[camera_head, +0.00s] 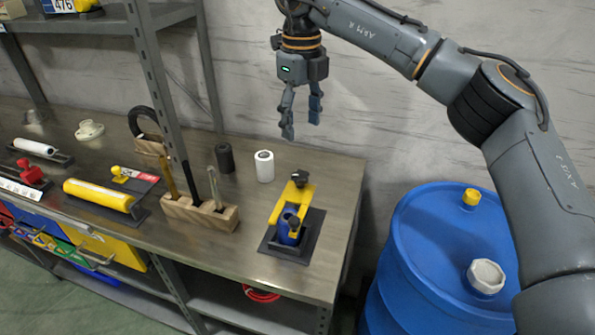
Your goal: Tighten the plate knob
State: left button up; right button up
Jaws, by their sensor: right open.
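A yellow clamp fixture (306,192) stands on a dark base plate (313,232) near the right end of the workbench. One black knob (300,178) sits at the top, far end of the yellow piece. A second black knob (294,227) sits at its near end, beside a blue cylinder (285,238) held in the fixture. I cannot tell which of them is the plate knob. My right gripper (301,127) hangs fingers down above the bench's back edge, behind and above the fixture, open and empty. It touches nothing. My left gripper is not in view.
On the workbench (325,273), a white roll (264,166) and a black cylinder (224,158) stand behind a wooden tool block (201,213). A grey shelf post (165,87) rises at left.

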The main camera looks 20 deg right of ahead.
aim_at(301, 174)
notch_tip(301, 174, down, 11)
jog(key=shift+p, duration=0.8)
jog(key=shift+f, duration=0.5)
jog(key=c, duration=1.2)
jog(key=shift+o, duration=0.2)
